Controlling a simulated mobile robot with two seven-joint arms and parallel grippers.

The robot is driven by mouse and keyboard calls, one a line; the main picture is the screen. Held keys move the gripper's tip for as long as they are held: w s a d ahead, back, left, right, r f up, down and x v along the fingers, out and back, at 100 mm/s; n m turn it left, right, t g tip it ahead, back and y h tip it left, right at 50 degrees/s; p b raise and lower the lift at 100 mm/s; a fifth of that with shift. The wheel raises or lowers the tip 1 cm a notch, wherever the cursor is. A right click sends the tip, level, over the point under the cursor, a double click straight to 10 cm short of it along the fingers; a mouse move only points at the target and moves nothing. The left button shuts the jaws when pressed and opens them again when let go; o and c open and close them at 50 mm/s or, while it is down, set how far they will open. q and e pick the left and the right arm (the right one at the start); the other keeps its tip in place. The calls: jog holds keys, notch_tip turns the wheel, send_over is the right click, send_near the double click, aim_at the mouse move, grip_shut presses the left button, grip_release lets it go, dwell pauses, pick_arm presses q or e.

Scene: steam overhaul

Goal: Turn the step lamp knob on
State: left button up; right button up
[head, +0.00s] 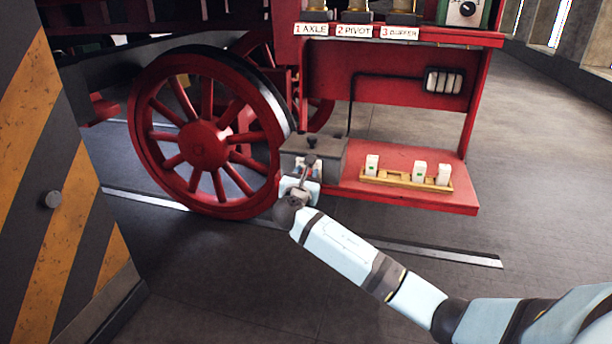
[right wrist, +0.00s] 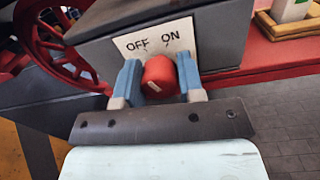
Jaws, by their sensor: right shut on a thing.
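The step lamp knob (right wrist: 159,77) is a red round knob with a small pale mark, on the front of a dark grey box. Behind it is a white plate (right wrist: 150,37) lettered OFF at left and ON at right. My right gripper (right wrist: 160,80) has its two blue fingers on either side of the knob, shut on it. In the head view the grey box (head: 325,150) stands at the left end of a red step, and my right gripper (head: 303,178) is at its front, hiding the knob. My left gripper is not in view.
The red step (head: 400,158) holds a wooden rack (head: 405,181) with several white blocks, right of the box. A large red spoked wheel (head: 205,145) stands close at the left. A striped panel (head: 45,190) fills the left edge. Open floor lies right.

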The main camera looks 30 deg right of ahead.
jog(key=m, duration=0.3)
jog(key=shift+f, duration=0.15)
jog(key=m+b, duration=0.2)
jog(key=m, duration=0.1)
jog(key=shift+m, duration=0.3)
jog(key=shift+m+b, duration=0.6)
jog(key=shift+m, duration=0.6)
jog(key=shift+m+b, duration=0.4)
jog(key=shift+m, duration=0.8)
jog(key=o, duration=0.9)
jog(key=shift+s, duration=0.1)
